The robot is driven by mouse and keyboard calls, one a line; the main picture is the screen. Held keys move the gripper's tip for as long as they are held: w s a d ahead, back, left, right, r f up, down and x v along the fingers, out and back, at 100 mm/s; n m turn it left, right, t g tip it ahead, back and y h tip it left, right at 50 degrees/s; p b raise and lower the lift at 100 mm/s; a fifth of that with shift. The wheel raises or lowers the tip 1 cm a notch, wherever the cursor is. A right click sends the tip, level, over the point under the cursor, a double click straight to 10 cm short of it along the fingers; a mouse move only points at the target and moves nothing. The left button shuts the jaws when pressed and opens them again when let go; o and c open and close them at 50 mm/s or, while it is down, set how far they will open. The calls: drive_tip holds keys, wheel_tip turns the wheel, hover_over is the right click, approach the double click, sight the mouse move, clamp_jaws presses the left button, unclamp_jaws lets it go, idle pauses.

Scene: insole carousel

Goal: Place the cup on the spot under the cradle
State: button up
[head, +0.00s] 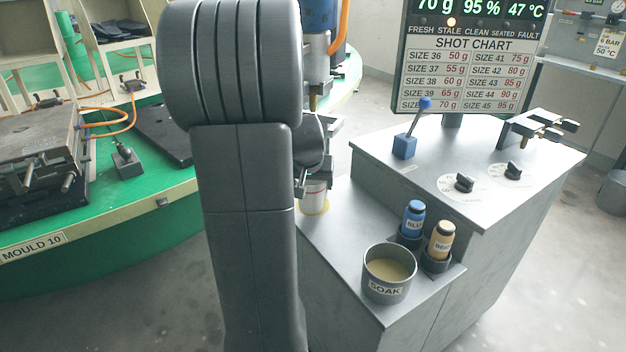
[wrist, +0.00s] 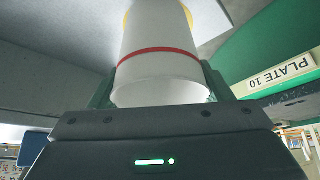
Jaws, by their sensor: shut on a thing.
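The cup (wrist: 158,70) is white with a red band, and my gripper (wrist: 158,86) is shut on it, one green finger on each side. In the head view the cup (head: 315,193) shows just right of my arm, low over the grey counter. The yellow spot (head: 317,208) shows at the cup's foot; a bit of yellow (wrist: 188,14) also shows beside the cup's far end in the wrist view. I cannot tell whether the cup touches the counter. My arm hides part of the cup and spot. I cannot clearly make out the cradle.
A blue unit (head: 319,15) with a brass nozzle and an orange hose hangs above the cup. A soak pot (head: 388,285) and two bottles, blue (head: 413,220) and tan (head: 441,241), stand on the counter (head: 345,235) at right. The green carousel (head: 150,205) lies left.

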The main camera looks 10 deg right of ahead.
drive_tip(key=w, duration=0.1)
drive_tip(key=w+d+f, duration=0.1)
drive_tip(key=w, duration=0.1)
drive_tip(key=shift+f+b, duration=0.2)
drive_tip(key=shift+b, duration=0.1)
drive_tip(key=shift+f, duration=0.1)
drive_tip(key=shift+s+f, duration=0.1)
drive_tip(key=shift+f, duration=0.1)
drive_tip(key=o, duration=0.9)
drive_tip(key=shift+o, duration=0.2)
